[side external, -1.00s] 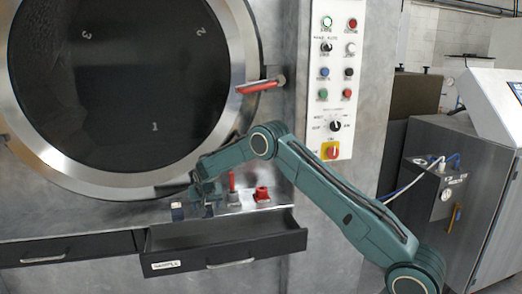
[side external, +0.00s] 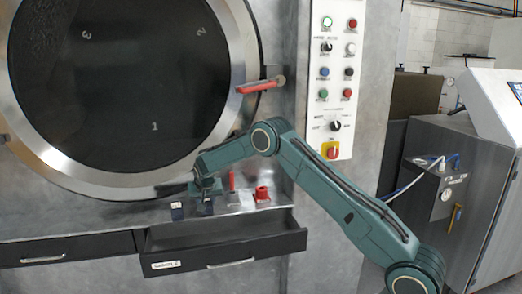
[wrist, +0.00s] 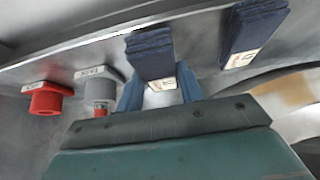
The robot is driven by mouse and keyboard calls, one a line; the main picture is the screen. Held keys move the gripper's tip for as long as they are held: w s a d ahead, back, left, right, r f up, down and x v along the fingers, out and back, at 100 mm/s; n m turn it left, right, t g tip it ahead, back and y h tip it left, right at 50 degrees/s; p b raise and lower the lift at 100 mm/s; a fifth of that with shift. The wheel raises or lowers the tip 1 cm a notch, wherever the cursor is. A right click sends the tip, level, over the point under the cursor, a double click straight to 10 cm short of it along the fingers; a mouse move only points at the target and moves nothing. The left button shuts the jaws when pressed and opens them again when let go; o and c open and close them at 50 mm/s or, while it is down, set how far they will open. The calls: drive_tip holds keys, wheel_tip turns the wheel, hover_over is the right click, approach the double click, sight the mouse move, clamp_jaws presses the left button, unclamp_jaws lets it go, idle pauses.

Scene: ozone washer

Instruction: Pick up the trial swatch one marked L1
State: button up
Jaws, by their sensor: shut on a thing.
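Two dark blue folded fabric swatches show in the wrist view. My gripper (wrist: 160,92) is shut on the nearer swatch (wrist: 151,52), which sits between its blue fingers. The other swatch (wrist: 253,28) stands apart to the right. Both have pale labels, too small to read, so I cannot tell which is marked L1. In the side view my gripper (side external: 207,192) points down over the held swatch (side external: 206,209), at the ledge below the round door. The free swatch (side external: 177,211) is just to its left.
A red clamp-like piece (side external: 262,194) and a slim red piece (side external: 232,182) stand on the ledge (side external: 245,207) to the right. An open black drawer (side external: 225,252) juts out below. The round door (side external: 120,90) rises behind, with a red-handled latch (side external: 262,85).

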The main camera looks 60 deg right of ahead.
wheel_tip(320, 180, up, 26)
idle(0.6)
drive_tip(key=shift+r, duration=0.2)
